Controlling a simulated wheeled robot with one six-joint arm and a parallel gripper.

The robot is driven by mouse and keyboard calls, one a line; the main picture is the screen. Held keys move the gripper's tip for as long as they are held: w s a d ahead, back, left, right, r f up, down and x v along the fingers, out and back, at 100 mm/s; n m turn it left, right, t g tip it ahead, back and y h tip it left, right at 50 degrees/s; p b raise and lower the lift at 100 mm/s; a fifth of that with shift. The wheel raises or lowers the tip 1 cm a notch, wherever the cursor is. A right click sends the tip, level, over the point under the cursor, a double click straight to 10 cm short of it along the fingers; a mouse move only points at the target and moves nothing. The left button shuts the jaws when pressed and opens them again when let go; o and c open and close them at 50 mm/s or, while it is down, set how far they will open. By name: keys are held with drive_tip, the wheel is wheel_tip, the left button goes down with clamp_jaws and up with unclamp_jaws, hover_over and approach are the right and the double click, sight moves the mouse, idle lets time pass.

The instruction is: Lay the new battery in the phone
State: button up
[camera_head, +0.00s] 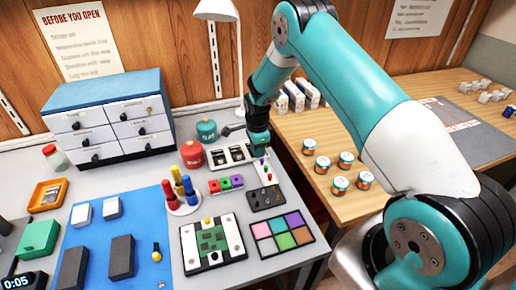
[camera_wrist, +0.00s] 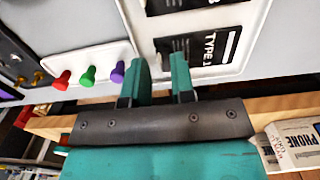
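Dark batteries lie in a white tray (camera_head: 209,161) at the back of the bench. In the wrist view one black battery (camera_wrist: 222,42) marked "TYPE 1" lies in its slot, with part of another (camera_wrist: 172,5) above it. An opened device with a green circuit board (camera_head: 212,239), apparently the phone, lies in a white frame with black corners at the front.
A blue mat (camera_head: 95,247) holds dark and pale blocks. Red, green and purple pegs (camera_wrist: 88,76) stand beside the tray. A coloured compartment tray (camera_head: 282,236), a dark plate (camera_head: 266,199) and red and teal canisters (camera_head: 191,155) are nearby. Several small jars stand on the wooden table (camera_head: 380,125).

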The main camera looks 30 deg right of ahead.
clamp_jaws()
drive_tip(key=shift+r+p, duration=1.65)
drive_tip(key=shift+r, duration=0.9)
